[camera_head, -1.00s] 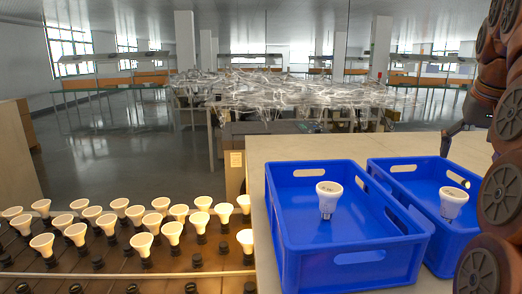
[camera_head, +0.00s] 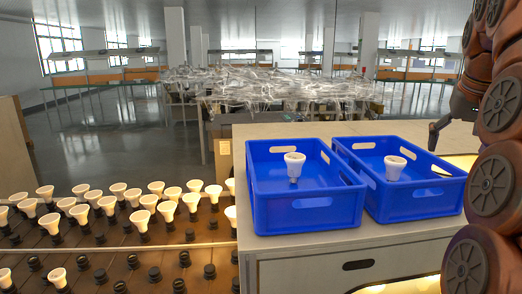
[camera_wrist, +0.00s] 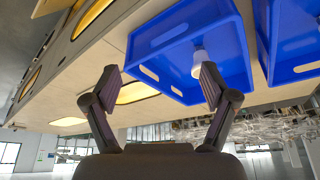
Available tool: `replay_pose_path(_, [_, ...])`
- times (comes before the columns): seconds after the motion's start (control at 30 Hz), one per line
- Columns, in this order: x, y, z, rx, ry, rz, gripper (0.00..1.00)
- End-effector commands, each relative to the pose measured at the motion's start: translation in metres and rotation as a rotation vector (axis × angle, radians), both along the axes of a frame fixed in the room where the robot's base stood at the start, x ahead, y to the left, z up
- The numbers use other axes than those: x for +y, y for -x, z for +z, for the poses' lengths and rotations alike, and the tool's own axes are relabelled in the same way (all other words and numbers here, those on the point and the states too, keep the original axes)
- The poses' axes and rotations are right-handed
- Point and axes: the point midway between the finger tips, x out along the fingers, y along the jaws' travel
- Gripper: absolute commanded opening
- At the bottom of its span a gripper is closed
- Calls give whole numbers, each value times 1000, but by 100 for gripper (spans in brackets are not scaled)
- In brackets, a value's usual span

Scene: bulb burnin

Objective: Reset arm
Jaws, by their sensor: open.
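My gripper (camera_wrist: 158,88) is open and empty in the wrist view, its two fingers apart with nothing between them. In the head view only a dark part of it (camera_head: 436,130) shows at the right, beside my arm. The left blue crate (camera_head: 305,213) holds one white bulb (camera_head: 294,163). The right blue crate (camera_head: 415,203) holds another white bulb (camera_head: 394,167). In the wrist view a blue crate (camera_wrist: 232,80) and a white bulb (camera_wrist: 198,62) appear beyond the right finger.
Both crates stand on a pale cabinet (camera_head: 300,250) with a dark drawer handle (camera_head: 358,265). A brown rack (camera_head: 120,262) with many lit bulbs in sockets lies at the left. A wrapped heap (camera_head: 260,85) stands behind. Open floor (camera_head: 90,140) shows at the back left.

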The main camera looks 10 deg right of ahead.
Motion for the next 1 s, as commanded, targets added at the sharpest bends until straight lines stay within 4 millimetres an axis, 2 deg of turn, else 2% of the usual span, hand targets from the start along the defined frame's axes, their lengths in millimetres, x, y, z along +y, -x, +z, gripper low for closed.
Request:
replay_pose_path(0.43, [46, -18, -24, 49, -13, 119, 85])
replay_pose_path(0.57, [64, -20, -38, 74, -20, 162, 85])
replay_pose_path(0.77, [108, -22, -71, 129, -39, 263, 85])
replay_pose_path(1.0, [166, -9, -121, 206, -66, 387, 85])
